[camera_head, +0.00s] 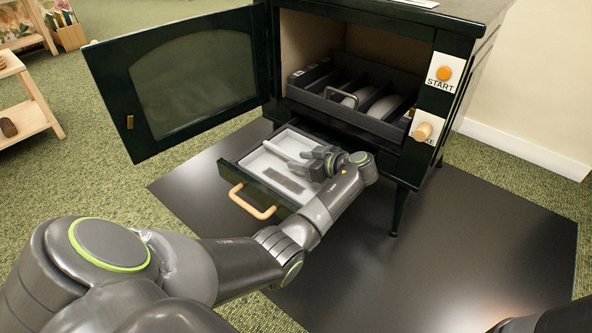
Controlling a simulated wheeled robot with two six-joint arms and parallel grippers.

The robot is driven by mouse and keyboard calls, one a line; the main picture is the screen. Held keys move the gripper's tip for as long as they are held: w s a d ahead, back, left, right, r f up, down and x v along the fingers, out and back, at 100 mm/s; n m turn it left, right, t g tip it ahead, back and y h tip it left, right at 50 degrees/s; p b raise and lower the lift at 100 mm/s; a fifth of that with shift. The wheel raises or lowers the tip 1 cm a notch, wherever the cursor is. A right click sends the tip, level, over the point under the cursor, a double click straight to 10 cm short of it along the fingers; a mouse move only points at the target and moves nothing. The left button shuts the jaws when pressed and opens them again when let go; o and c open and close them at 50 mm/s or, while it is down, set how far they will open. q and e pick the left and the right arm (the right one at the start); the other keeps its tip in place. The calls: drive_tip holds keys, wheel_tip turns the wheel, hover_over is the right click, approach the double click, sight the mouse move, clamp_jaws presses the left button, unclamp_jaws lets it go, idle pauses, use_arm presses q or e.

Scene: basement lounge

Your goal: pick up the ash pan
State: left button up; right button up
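The ash pan (262,163) appears to be the pale, shallow tray inside the pulled-out drawer at the bottom of the dark green stove. A light bar runs along its middle, and a grey-brown strip lies on its near side. My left gripper (308,163) is over the right part of the pan, its fingers pointing left. The fingers look spread apart with nothing clearly between them. The gripper hides the pan's right end, and I cannot tell whether it touches the pan. My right gripper is out of view; only a dark part of that arm shows at the lower right corner.
The drawer has a wooden handle (252,203). The stove door (182,80) stands open to the left. A dark slotted tray with a wire handle (342,95) sits in the chamber above. The black floor plate (480,235) is clear.

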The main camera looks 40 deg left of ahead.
use_arm(q)
clamp_jaws()
drive_tip(key=shift+r, duration=0.1)
idle(0.3)
